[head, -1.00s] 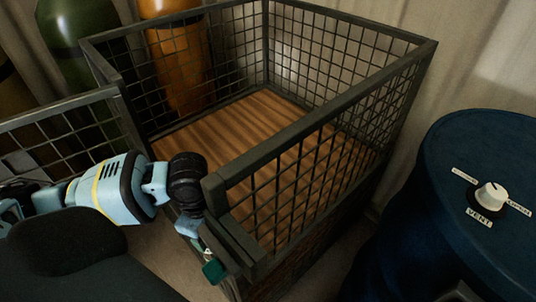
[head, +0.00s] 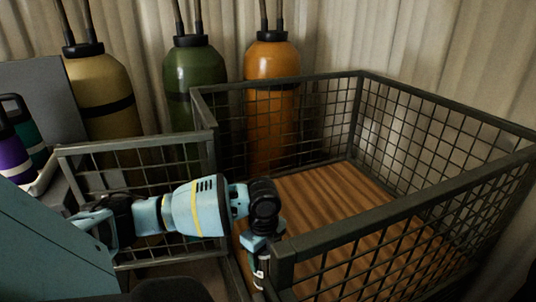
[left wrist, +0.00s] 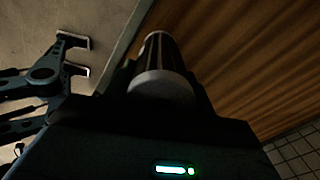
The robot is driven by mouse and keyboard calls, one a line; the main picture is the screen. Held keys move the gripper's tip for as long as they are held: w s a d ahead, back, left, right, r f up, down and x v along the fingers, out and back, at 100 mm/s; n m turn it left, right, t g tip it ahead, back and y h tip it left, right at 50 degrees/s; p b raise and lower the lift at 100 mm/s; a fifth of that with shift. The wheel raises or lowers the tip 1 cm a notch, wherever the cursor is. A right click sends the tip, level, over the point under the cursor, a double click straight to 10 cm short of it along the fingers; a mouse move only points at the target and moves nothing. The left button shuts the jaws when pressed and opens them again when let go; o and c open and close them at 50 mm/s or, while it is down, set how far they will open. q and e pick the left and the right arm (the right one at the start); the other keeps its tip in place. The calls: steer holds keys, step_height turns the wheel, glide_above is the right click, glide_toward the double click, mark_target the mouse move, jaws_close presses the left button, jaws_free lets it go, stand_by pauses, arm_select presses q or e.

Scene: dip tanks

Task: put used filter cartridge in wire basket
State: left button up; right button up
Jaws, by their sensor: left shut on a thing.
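The wire basket (head: 400,207) is a large dark mesh cage with a slatted wooden floor, open at the top and along its left side. My left gripper (head: 259,268) is low beside the basket's near corner post, at the open side. It is shut on the used filter cartridge (left wrist: 162,88), a dark, streaked cylinder with a pale end in the left wrist view. There the cartridge overlaps the edge between concrete floor and wooden boards. Its height above them is hard to tell.
A mesh panel (head: 130,146) stands swung out left of the opening, behind my left arm. Tan (head: 100,95), green (head: 195,80) and orange (head: 272,75) cylinders stand along the back wall. Purple and green bottles are at far left. The basket floor (head: 320,195) looks clear.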

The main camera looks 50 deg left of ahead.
arm_select(q)
steer(key=w+f, duration=0.1)
steer(key=a+f+b, duration=0.1)
steer(key=w+a+f, duration=0.1)
steer(key=shift+w+a+f+b, duration=0.25)
steer(key=shift+w+f+b, duration=0.05)
steer(key=shift+f+b, duration=0.1)
stand_by(0.4)
steer(key=o, duration=1.2)
steer(key=shift+f, duration=0.15)
